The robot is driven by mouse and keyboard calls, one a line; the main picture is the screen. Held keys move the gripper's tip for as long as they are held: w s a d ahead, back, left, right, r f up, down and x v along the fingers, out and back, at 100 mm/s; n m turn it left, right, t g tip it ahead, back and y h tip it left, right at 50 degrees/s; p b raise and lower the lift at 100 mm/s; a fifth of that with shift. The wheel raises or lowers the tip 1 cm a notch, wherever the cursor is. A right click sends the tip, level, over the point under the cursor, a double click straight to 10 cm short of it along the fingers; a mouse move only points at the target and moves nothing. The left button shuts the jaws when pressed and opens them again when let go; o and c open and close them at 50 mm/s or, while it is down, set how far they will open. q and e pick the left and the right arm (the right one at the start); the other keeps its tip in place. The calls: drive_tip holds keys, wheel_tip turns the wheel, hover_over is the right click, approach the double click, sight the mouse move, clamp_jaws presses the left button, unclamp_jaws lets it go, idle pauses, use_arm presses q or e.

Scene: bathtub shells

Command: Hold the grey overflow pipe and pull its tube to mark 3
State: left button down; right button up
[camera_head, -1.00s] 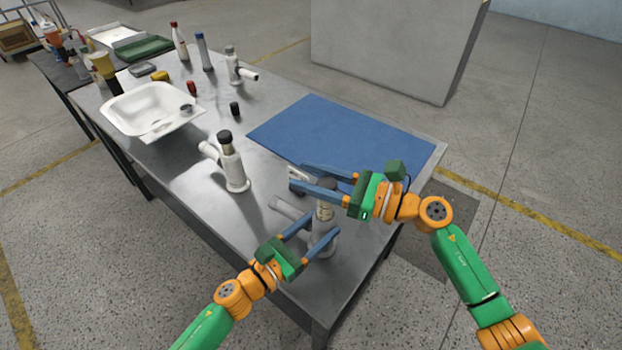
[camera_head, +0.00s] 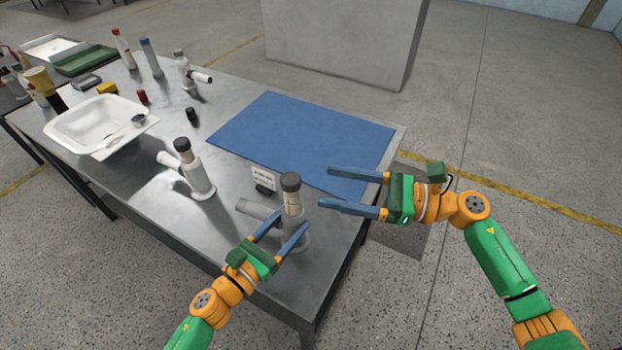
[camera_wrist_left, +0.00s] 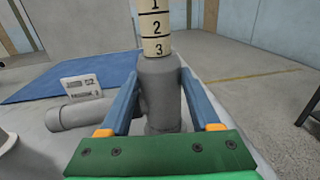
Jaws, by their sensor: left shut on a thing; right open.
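The grey overflow pipe (camera_head: 298,238) stands upright near the table's front right corner, its side branch (camera_head: 257,209) pointing left. Its cream tube (camera_head: 291,202) rises from the top under a black cap (camera_head: 290,181). My left gripper (camera_head: 290,226) is shut on the pipe's body, one finger on each side. In the left wrist view, the grey pipe (camera_wrist_left: 160,88) is between the fingers. The tube (camera_wrist_left: 154,25) shows marks 1, 2 and 3, with 3 just above the grey collar. My right gripper (camera_head: 326,188) is open and empty, right of the tube and apart from it.
A small white card (camera_head: 263,177) stands behind the pipe. A white pipe (camera_head: 198,177) with a black cap stands to the left. A blue mat (camera_head: 300,140) lies clear behind. A white basin (camera_head: 75,128), another pipe (camera_head: 184,72) and bottles stand farther left.

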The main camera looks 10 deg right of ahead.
idle(0.3)
use_arm(q)
drive_tip(key=shift+c, duration=0.2)
unclamp_jaws()
